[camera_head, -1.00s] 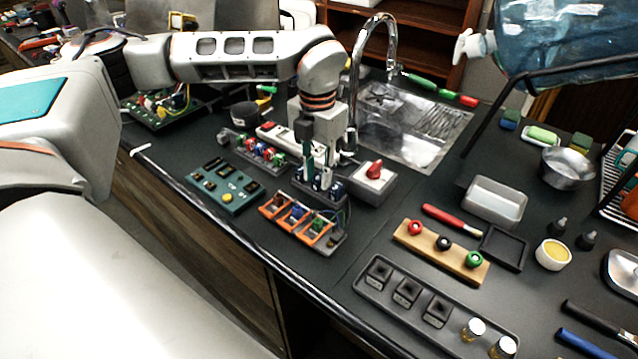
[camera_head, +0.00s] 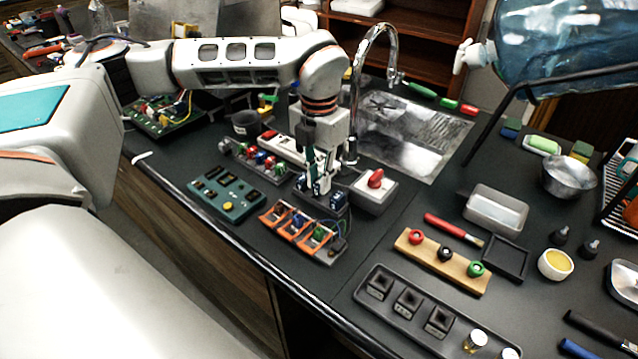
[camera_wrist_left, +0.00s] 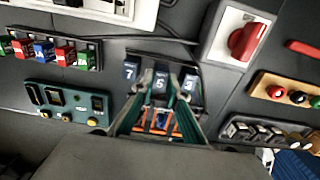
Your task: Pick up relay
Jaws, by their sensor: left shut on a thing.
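Several-slot dark holder (camera_wrist_left: 190,58) carries dark blue relays numbered 7 (camera_wrist_left: 130,72), 6 (camera_wrist_left: 160,80) and 5 (camera_wrist_left: 190,84) in the left wrist view. My left gripper (camera_wrist_left: 160,92) points down at this row, and its green-lined fingers are shut on the middle relay, number 6. I cannot tell whether that relay is lifted from its place. In the head view my left gripper (camera_head: 320,183) is over the same row, in front of the sink, and its fingers partly hide the relays. My right gripper is not in view.
A red rotary switch on a white box (camera_head: 373,190) stands close right of the relays. A rack of coloured parts (camera_head: 255,160), a green panel (camera_head: 225,193) and an orange-framed module (camera_head: 300,236) lie nearby. The faucet (camera_head: 361,70) rises just behind.

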